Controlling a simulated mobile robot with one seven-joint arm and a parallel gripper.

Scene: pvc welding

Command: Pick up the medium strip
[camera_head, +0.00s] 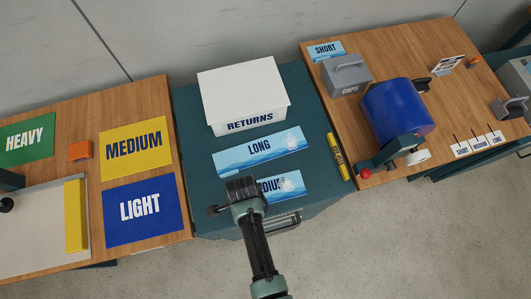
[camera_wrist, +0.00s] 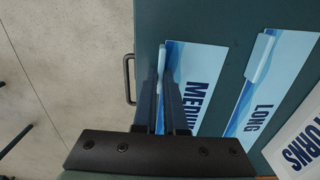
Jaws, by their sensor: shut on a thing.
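The MEDIUM label (camera_head: 286,184) lies flat on the dark green tabletop, and my gripper (camera_head: 242,190) hides its left part in the head view. In the wrist view the blue and white MEDIUM label (camera_wrist: 203,80) lies beside and below my gripper (camera_wrist: 163,82). A narrow light-blue medium strip (camera_wrist: 162,55) sticks out beyond the fingertips, along the label's edge. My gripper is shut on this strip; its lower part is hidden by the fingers. I cannot tell whether the strip still touches the table.
The LONG label (camera_head: 258,152) lies behind, with a similar light-blue strip (camera_wrist: 260,58) on it. A white RETURNS box (camera_head: 243,90) stands at the back. A yellow level-like bar (camera_head: 339,157) lies right. A drawer handle (camera_wrist: 128,78) juts from the table's front.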

